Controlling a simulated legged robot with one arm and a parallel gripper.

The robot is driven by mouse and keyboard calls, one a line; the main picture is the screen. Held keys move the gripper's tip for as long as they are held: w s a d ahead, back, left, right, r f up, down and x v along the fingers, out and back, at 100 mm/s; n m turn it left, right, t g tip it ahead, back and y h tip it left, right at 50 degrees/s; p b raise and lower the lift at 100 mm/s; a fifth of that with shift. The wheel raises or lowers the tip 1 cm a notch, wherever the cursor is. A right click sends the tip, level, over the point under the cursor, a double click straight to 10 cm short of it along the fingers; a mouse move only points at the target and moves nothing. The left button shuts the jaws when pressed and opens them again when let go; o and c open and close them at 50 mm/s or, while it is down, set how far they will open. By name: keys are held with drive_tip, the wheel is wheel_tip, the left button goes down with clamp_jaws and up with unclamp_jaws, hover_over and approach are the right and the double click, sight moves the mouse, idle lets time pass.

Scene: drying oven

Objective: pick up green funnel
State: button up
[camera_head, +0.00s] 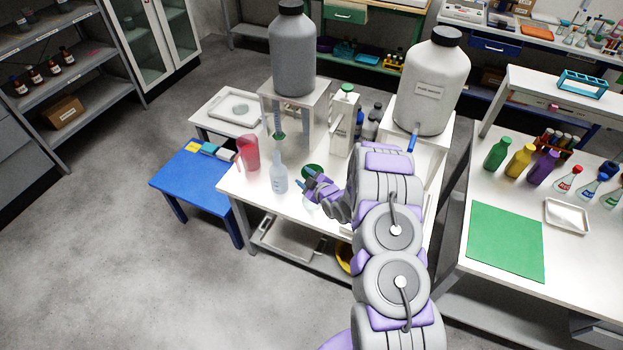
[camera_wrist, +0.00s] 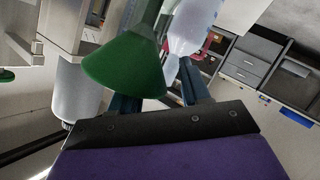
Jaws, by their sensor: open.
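The green funnel (camera_head: 313,169) is on the white table, just behind my gripper (camera_head: 309,178) in the head view and partly hidden by it. In the wrist view the funnel (camera_wrist: 125,72) is large and close, its wide cone overlapping the left finger. My gripper (camera_wrist: 160,88) is open, with its two blue fingers apart. The cone is toward the left finger, and I cannot tell whether it touches it. A clear squeeze bottle (camera_head: 279,178) stands left of my gripper. A pale bottle shape (camera_wrist: 193,25) shows beyond the right finger.
A red beaker (camera_head: 248,153) stands further left on the table. A grey carboy (camera_head: 292,55) and a white carboy (camera_head: 431,85) stand on raised stands behind. A blue low table (camera_head: 192,183) is at left. A green mat (camera_head: 506,242) lies on the right bench.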

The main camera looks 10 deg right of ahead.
drive_tip(key=shift+w+a, duration=0.1)
drive_tip(key=shift+w, duration=0.05)
drive_tip(key=shift+d, duration=0.45)
drive_tip(key=shift+c, duration=0.5)
drive_tip(key=shift+d, duration=0.2)
drive_tip(key=c, duration=0.3)
drive_tip(key=shift+a, duration=0.5)
clamp_jaws()
